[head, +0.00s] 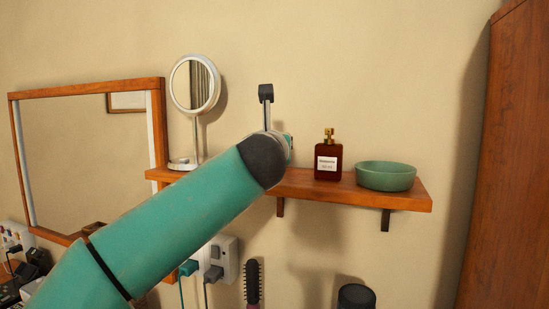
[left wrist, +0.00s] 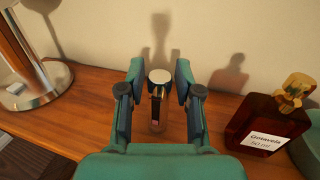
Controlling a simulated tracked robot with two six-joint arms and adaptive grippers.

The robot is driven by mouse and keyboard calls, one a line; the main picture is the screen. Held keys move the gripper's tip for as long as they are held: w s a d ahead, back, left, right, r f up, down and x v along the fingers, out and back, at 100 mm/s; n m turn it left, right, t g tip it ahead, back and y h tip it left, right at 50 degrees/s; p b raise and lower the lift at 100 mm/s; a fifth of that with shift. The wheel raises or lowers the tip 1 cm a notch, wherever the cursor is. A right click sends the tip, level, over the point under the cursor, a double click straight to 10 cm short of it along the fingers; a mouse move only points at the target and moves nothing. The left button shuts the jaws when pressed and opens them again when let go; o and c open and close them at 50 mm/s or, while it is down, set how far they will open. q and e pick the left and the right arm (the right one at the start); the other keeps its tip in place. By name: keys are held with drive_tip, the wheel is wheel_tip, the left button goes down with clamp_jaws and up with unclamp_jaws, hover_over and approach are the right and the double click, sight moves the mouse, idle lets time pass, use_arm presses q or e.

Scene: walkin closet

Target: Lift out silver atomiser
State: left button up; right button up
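The silver atomiser (left wrist: 157,112) stands upright on the wooden shelf (left wrist: 65,90) in the left wrist view. It is a slim cylinder with a pale round top and a darker front. My left gripper (left wrist: 160,72) is open, with one finger on each side of the atomiser. In the head view my left arm hides the atomiser and most of the gripper. My right gripper is in neither view.
A brown perfume bottle (head: 328,160) stands to the right, also in the left wrist view (left wrist: 268,122). A green bowl (head: 386,176) sits near the shelf's right end. A round mirror on a stand (head: 194,86) is to the left. A wall is close behind.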

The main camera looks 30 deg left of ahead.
use_arm(q)
clamp_jaws()
